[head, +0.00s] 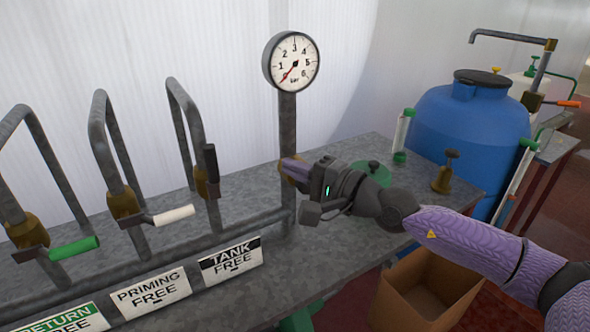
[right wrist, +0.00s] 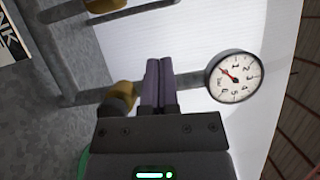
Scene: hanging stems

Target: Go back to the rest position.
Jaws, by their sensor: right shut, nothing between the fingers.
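My right gripper (head: 293,170) is in the middle of the head view, in front of the gauge's pipe and above the grey metal bench. In the right wrist view its two purple fingers (right wrist: 160,85) are pressed together with nothing between them. A brass fitting (right wrist: 122,97) shows beside the fingers there; I cannot tell whether they touch it. The pressure gauge (head: 291,62) stands on its pipe above the gripper, and its dial also shows in the right wrist view (right wrist: 235,76). My left gripper is not in view.
Pipe loops with a green (head: 74,248), a white (head: 174,215) and a black lever (head: 211,165) stand at left, above label plates. A brass valve (head: 443,175) stands on the bench (head: 385,150) at right. A blue tank (head: 465,125) and cardboard box (head: 425,290) flank my right arm.

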